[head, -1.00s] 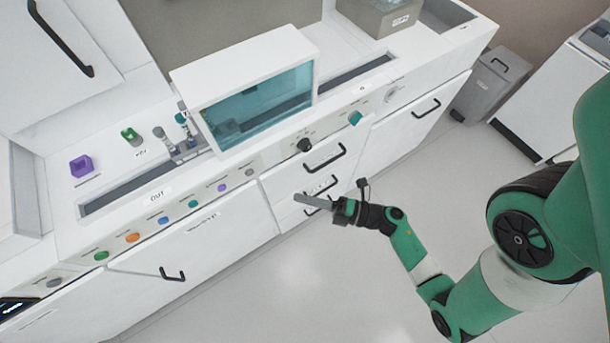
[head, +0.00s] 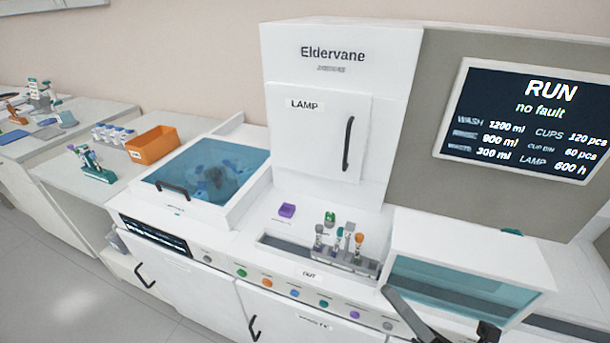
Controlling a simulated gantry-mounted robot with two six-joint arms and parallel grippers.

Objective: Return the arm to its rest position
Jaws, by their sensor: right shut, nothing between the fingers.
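My right gripper (head: 391,297) shows at the bottom right, in front of the analyser's front edge. Its grey fingers are together with nothing between them, pointing up and left. The rest of my right arm is mostly cut off by the lower edge of the view, so its full pose is hidden. My left gripper is not in view.
The white analyser carries a teal-windowed hood (head: 462,290), a tube rack (head: 350,262) with several capped tubes in the OUT track, and a row of buttons. Its screen (head: 525,118) reads RUN, no fault. An orange bin (head: 153,145) stands on the left bench.

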